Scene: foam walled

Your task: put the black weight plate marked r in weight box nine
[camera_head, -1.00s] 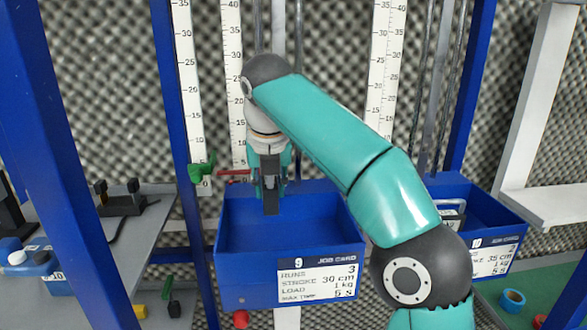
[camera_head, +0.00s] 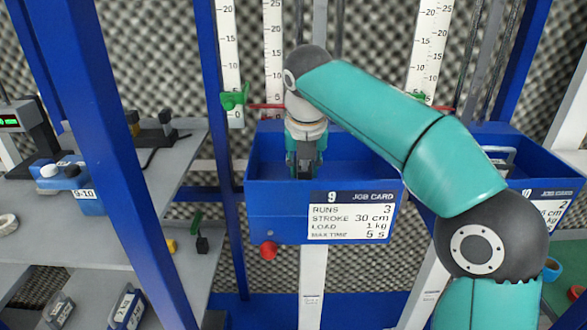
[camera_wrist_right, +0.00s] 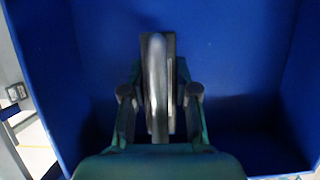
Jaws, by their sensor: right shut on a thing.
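Weight box nine (camera_head: 272,216) is a blue open-topped box with a job card marked 9 on its front. My right gripper (camera_head: 304,172) reaches down into it from above, near its left side. In the right wrist view the gripper (camera_wrist_right: 158,100) is shut on a dark plate (camera_wrist_right: 157,85), seen edge-on and upright between the fingers. The blue walls of the box (camera_wrist_right: 235,60) surround it. The plate's letter cannot be read, and the box's front wall hides its lower part in the head view. My left gripper is not in view.
Weight box ten (camera_head: 555,170) is to the right, partly behind my right arm. Blue posts (camera_head: 100,150) stand at the left. A grey shelf (camera_head: 185,150) holds small devices. White rulers (camera_head: 273,60) and a red pointer (camera_head: 265,106) are behind box nine. A red knob (camera_head: 268,250) is under the box.

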